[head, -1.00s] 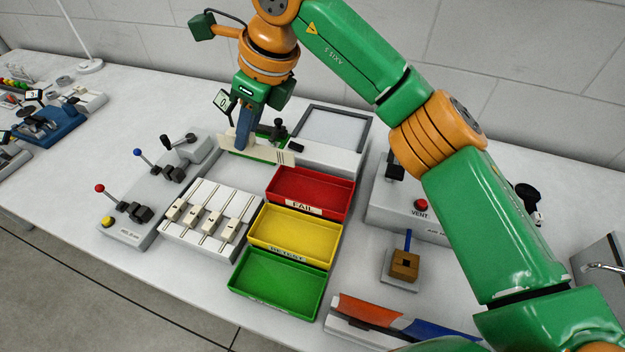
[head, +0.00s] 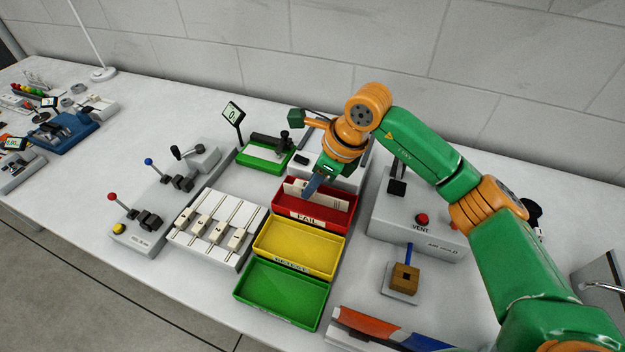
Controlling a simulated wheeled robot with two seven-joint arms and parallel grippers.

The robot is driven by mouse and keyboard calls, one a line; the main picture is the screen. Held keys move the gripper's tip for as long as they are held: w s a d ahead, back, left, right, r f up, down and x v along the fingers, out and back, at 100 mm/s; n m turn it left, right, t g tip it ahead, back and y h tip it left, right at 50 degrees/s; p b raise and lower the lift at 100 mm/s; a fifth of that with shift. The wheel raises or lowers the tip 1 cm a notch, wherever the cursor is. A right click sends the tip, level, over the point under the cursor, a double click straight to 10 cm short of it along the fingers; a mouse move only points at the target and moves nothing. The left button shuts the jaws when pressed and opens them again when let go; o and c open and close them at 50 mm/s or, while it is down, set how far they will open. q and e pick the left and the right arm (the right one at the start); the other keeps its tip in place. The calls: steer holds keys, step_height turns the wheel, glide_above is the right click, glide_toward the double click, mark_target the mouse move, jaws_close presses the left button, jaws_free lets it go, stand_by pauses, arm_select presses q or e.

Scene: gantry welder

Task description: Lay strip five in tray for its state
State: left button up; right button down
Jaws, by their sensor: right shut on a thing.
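My right gripper (head: 309,190) is shut on a pale, flat strip (head: 328,199), with its blue fingers pointing down. The strip is at the red tray (head: 318,225) labelled FAIL, over or inside its back part. I cannot tell whether it touches the tray floor. The yellow tray (head: 298,243), labelled RETEST, and the green tray (head: 282,290) stand in front of the red one and look empty. My left gripper is not in view.
A green device (head: 264,155) with a display (head: 233,113) stands behind the trays. A white rack (head: 217,230) with several rods and blocks is to their left. A grey box with a red VENT button (head: 422,219) and a brown block (head: 404,279) are to the right.

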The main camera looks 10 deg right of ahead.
steer(key=shift+f+b, duration=0.6)
steer(key=shift+f, duration=0.05)
steer(key=c, duration=0.8)
jaws_free()
steer(key=shift+r, duration=0.1)
steer(key=shift+o, duration=0.2)
steer(key=shift+r+p, duration=0.25)
steer(key=shift+p, duration=0.05)
steer(key=shift+r+p, duration=0.8)
steer(key=shift+p, duration=0.05)
steer(key=shift+s+d+r+b, duration=0.1)
steer(key=shift+d+r+b, duration=0.25)
steer(key=shift+b, duration=0.4)
steer(key=v, duration=1)
steer(key=shift+b, duration=0.45)
steer(key=shift+s+r, duration=0.1)
steer(key=shift+r, duration=0.05)
